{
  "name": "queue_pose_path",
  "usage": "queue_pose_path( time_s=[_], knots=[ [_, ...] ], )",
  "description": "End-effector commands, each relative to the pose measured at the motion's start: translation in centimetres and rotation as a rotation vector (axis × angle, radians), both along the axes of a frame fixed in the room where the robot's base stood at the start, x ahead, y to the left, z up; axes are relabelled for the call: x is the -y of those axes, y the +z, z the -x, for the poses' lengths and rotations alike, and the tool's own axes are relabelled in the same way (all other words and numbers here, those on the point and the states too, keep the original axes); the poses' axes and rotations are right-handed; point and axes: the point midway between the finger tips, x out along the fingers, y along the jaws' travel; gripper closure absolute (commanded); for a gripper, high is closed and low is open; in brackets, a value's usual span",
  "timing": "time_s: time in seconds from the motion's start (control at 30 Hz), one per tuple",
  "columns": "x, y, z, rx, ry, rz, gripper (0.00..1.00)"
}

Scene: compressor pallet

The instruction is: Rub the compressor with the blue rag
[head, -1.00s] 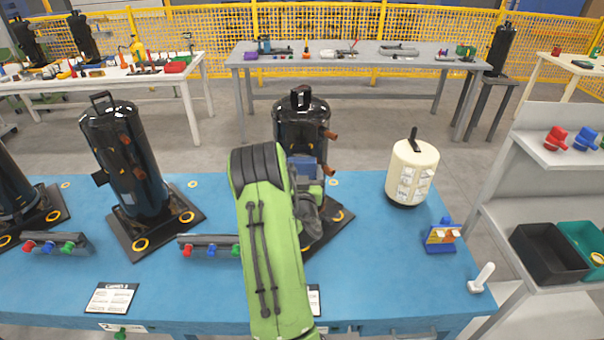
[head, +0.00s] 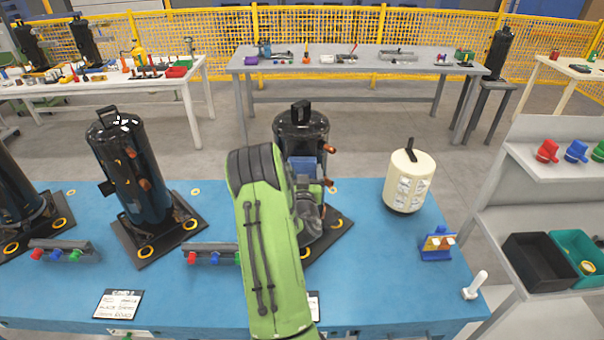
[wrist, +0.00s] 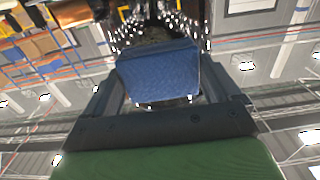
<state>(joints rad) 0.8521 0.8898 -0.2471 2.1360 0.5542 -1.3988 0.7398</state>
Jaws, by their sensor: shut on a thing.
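The black compressor (head: 302,130) stands upright on a dark base plate on the blue table, in the middle of the head view. My gripper (head: 305,180) is in front of its near side, partly hidden behind my green arm. It is shut on the blue rag (head: 303,167), which lies against or very close to the compressor's front; I cannot tell if they touch. In the wrist view the rag (wrist: 158,72) shows as a folded blue block between the fingers (wrist: 158,92), with a dark, shiny surface beyond it.
Other black compressors (head: 132,165) stand to the left on the blue table (head: 180,285). A cream tank (head: 408,182) and a small blue block with fittings (head: 437,245) are on the right. A valve rail (head: 210,253) lies left of my arm. Grey shelves with bins (head: 545,262) stand at far right.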

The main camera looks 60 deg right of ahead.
Motion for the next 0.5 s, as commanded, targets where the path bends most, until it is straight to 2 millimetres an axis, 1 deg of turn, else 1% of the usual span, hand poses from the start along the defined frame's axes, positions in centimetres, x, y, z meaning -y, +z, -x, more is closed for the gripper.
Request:
queue_pose_path(
  time_s=[0.13, 0.4, 0.5],
  knots=[
    [0.1, -0.8, -0.1, 0.0, 0.0, -0.001, 0.39],
    [0.0, -3.8, 0.0, 0.0, 0.0, -0.001, 0.39],
    [-0.1, -4.5, 0.0, 0.0, 0.0, -0.001, 0.39]
  ],
)
